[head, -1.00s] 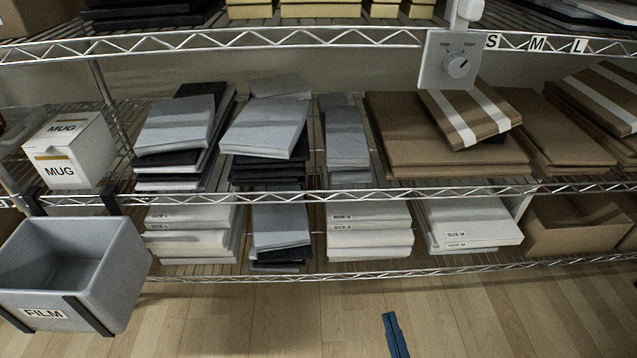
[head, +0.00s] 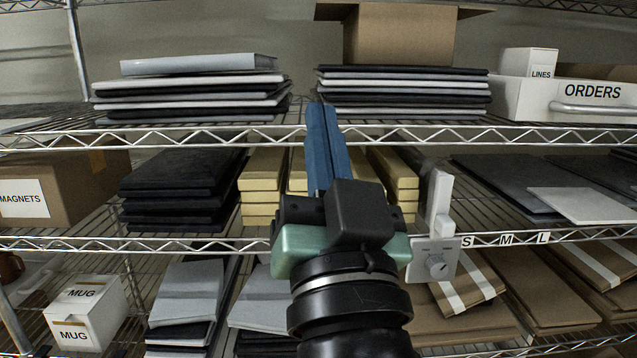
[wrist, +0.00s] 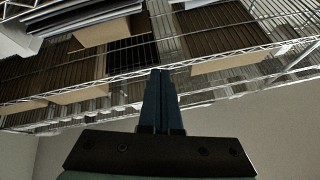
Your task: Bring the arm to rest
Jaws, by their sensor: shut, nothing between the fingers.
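My gripper (head: 322,108) is in the middle of the head view, raised in front of the wire shelving with its blue fingers pointing up. The two fingers lie together, shut and empty. The fingers overlap the edge of the upper shelf in the picture and hide part of the yellow boxes behind them. In the wrist view the shut fingers (wrist: 160,72) point toward the underside of wire shelves. My wrist and forearm hide part of the lower shelf.
Wire shelves (head: 200,137) span the view.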

